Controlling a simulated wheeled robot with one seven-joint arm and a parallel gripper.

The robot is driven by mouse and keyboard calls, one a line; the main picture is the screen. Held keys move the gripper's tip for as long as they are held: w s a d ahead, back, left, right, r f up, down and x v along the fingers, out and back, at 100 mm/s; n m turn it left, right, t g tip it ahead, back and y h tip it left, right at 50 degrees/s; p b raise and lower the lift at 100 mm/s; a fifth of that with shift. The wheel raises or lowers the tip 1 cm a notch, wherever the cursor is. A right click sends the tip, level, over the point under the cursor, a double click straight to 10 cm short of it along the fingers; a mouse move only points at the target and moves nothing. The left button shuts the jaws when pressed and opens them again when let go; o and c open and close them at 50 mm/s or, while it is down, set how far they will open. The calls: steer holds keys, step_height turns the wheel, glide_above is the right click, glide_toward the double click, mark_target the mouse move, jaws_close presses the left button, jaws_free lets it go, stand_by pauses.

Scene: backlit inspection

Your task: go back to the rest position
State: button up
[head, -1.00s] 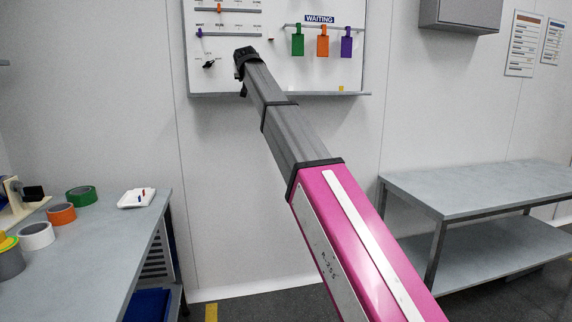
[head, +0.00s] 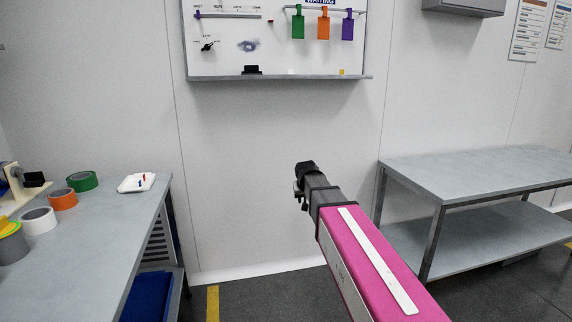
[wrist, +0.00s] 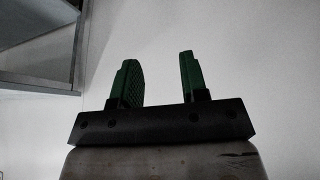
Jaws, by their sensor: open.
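My arm reaches up from the lower right of the head view, pink near me and dark grey toward its end. My gripper shows in the wrist view (wrist: 162,82) with two green fingers standing apart and nothing between them. In the head view the arm's dark end is in front of the bare wall, below the whiteboard (head: 300,66) and left of the right bench (head: 470,172). The fingers are too small to make out there.
A left bench (head: 85,250) carries several tape rolls, among them a green one (head: 82,181), and a white tray (head: 137,182). Green, orange and purple tags (head: 323,28) hang on the whiteboard. A grey box (head: 463,5) is on the wall. Open floor lies between the benches.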

steer(key=s+d+f+g, duration=0.2)
steer(key=s+d+f, duration=0.3)
steer(key=s+f, duration=0.5)
steer(key=s+d+f+m+g, duration=0.1)
steer(key=s+d+f+g, duration=0.2)
steer(key=s+d+f, duration=0.3)
steer(key=s+f, duration=0.4)
steer(key=s, duration=0.6)
steer(key=shift+f+g, duration=0.15)
steer(key=shift+g, duration=0.15)
